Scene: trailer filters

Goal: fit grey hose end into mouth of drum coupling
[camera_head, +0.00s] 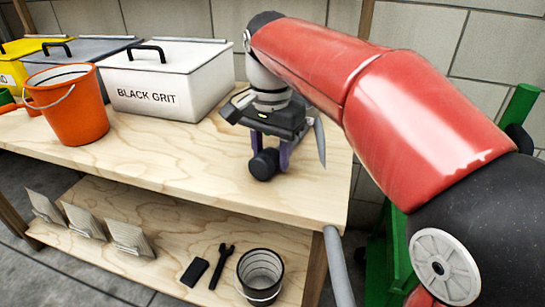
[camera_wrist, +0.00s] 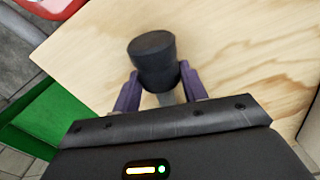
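The grey hose (camera_head: 338,268) rises past the bench's right end, and a grey length (camera_head: 320,142) shows beside my gripper. Its dark cylindrical end (camera_head: 264,165) sits between the purple fingers of my gripper (camera_head: 271,150), above the bench top. In the wrist view the dark end (camera_wrist: 153,60) points away from the palm, slightly tilted, with a short grey piece behind it. Both fingers of my gripper (camera_wrist: 160,88) flank it and appear to clamp it. I cannot make out a drum coupling in either view.
On the wooden bench (camera_head: 190,172) stand an orange bucket (camera_head: 80,115), a white BLACK GRIT box (camera_head: 170,85) and other lidded boxes. The lower shelf holds a metal bucket (camera_head: 261,272) and a wrench (camera_head: 222,265). A green frame (camera_head: 385,255) stands right. The bench front is clear.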

